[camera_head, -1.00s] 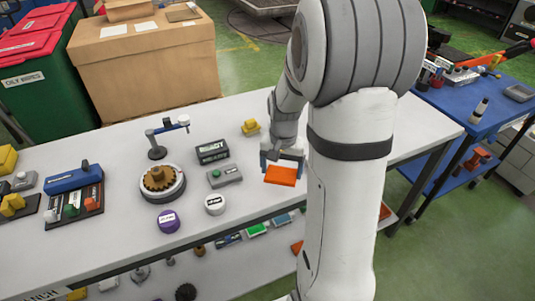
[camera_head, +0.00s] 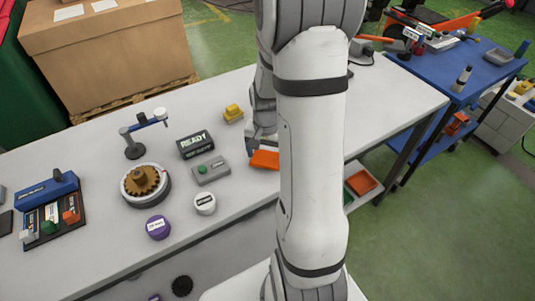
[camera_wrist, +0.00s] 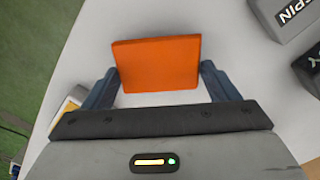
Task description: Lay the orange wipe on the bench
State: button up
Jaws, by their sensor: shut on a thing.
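The orange wipe (camera_head: 265,160) is a flat rectangle held between the fingers of my gripper (camera_head: 262,142), at the bench's right part. In the wrist view, the wipe (camera_wrist: 156,64) spans the space between the two dark fingers of my gripper (camera_wrist: 158,80), over the pale bench top. I cannot tell whether the wipe touches the bench (camera_head: 92,257). My arm hides part of the wipe's right side in the head view.
A gear on a round base (camera_head: 146,184) is farther left. A blue table (camera_head: 458,65) stands at the right.

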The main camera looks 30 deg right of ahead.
aim_at(266, 156)
jog(key=shift+f, duration=0.8)
jog(key=shift+f, duration=0.2)
jog(key=o, duration=0.9)
jog(key=shift+r, duration=0.1)
notch_tip(266, 156, up, 11)
jog(key=s+a+r+n+t, duration=0.3)
jog(key=s+a+r+n, duration=0.5)
jog(key=s+a, duration=0.4)
jog(key=shift+s+r+n, duration=0.3)
jog(key=shift+s+r, duration=0.15)
jog(key=shift+r, duration=0.2)
